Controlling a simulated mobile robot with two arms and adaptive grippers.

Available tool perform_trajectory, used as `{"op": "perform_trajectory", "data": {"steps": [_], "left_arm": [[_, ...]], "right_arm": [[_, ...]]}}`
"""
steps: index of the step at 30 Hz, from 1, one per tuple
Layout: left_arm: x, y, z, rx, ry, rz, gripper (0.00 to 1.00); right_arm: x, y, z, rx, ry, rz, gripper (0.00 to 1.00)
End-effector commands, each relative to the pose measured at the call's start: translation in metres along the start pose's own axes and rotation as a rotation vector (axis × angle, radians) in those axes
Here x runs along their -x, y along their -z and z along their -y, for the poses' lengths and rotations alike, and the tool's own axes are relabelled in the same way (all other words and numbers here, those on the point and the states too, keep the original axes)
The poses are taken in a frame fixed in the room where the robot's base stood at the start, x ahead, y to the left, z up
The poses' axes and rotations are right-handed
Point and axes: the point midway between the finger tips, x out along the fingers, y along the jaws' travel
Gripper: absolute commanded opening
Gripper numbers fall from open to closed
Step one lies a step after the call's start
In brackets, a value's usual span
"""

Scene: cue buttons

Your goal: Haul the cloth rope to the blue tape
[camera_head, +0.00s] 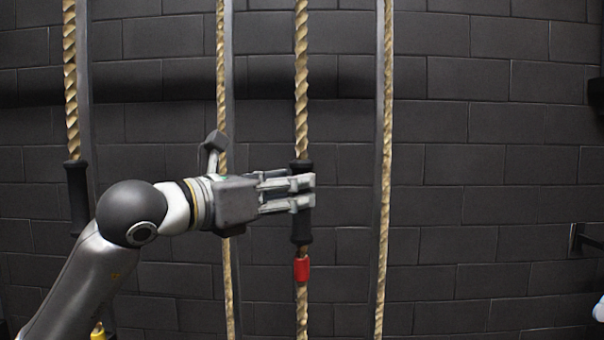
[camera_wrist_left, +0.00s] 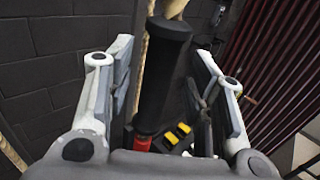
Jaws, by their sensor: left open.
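A twisted tan rope (camera_head: 302,75) hangs vertically at the middle of the head view. It carries a black handle (camera_head: 301,233) with a red band (camera_head: 302,269) just below it. My left gripper (camera_head: 306,191) is open at the middle of this handle, with its fingers overlapping it. In the left wrist view, the black handle (camera_wrist_left: 162,75) stands between the spread fingers of my left gripper (camera_wrist_left: 165,95), with gaps on both sides. The red band (camera_wrist_left: 142,143) shows below it. I see no band that is clearly blue. My right gripper is not in view.
Another rope (camera_head: 70,80) with a black handle (camera_head: 77,190) hangs at the left. Plain rope lengths (camera_head: 222,60) (camera_head: 387,120) run beside grey vertical bars. A dark block wall (camera_head: 490,150) stands behind.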

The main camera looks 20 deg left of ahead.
Motion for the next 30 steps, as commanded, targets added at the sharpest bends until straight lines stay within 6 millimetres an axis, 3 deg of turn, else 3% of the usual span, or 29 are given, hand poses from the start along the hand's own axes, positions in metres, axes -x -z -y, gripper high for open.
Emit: {"op": "perform_trajectory", "data": {"steps": [6,17,28,30], "left_arm": [[-0.027,-0.001,0.000,0.003,0.001,-0.001,0.48],[-0.033,0.001,0.000,0.001,0.001,0.000,0.48],[-0.033,0.001,0.000,0.001,0.001,0.000,0.03],[-0.033,0.001,0.000,0.001,0.001,0.000,0.00]], "right_arm": [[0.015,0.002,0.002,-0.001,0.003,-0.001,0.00],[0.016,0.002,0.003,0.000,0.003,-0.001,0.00],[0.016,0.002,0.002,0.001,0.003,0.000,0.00],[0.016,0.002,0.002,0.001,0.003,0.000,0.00]]}}
